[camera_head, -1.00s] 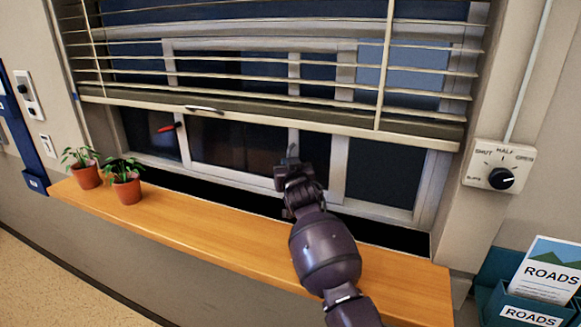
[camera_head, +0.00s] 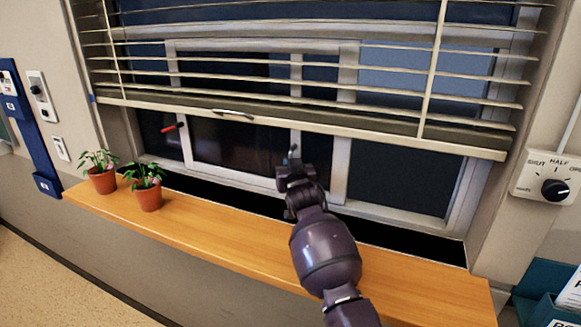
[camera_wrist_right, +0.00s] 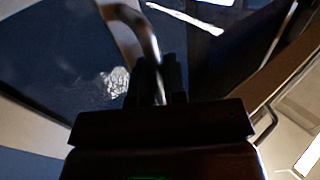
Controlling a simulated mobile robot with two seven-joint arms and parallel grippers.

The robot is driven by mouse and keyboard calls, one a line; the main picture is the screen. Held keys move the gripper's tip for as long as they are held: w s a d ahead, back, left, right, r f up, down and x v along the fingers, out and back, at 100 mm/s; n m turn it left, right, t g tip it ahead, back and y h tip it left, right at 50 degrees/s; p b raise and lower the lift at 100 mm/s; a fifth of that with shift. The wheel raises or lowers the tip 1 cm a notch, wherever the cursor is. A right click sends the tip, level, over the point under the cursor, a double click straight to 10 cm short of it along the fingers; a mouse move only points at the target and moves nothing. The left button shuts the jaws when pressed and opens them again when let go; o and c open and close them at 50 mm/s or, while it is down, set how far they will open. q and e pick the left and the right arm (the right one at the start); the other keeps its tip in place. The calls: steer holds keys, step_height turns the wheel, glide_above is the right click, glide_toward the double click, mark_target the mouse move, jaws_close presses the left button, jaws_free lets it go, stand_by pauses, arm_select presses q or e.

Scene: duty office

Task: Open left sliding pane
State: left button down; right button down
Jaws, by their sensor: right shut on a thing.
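The window (camera_head: 340,170) has white-framed sliding panes behind a half-lowered blind. The left sliding pane (camera_head: 240,145) has dark glass, and a small red latch or handle (camera_head: 173,127) shows near its left stile. My right gripper (camera_head: 294,165) is at the upright frame members near the window's middle. In the wrist view, its fingers (camera_wrist_right: 161,80) are shut around a curved metal handle (camera_wrist_right: 145,30). The gripper hides where the handle joins the pane in the head view. My left gripper is not in view.
Two potted plants (camera_head: 103,180) (camera_head: 148,193) stand at the left end of the wooden sill (camera_head: 230,240). The blind's bottom rail (camera_head: 330,132) hangs just above my gripper. A dial box (camera_head: 548,178) is on the right wall. The middle of the sill is clear.

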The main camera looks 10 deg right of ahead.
steer(key=c, duration=1.5)
jaws_free()
steer(key=shift+o, duration=0.2)
steer(key=shift+s, duration=0.1)
steer(key=s, duration=1)
steer(key=shift+s, duration=0.3)
steer(key=shift+a, duration=0.1)
steer(key=shift+f, duration=0.1)
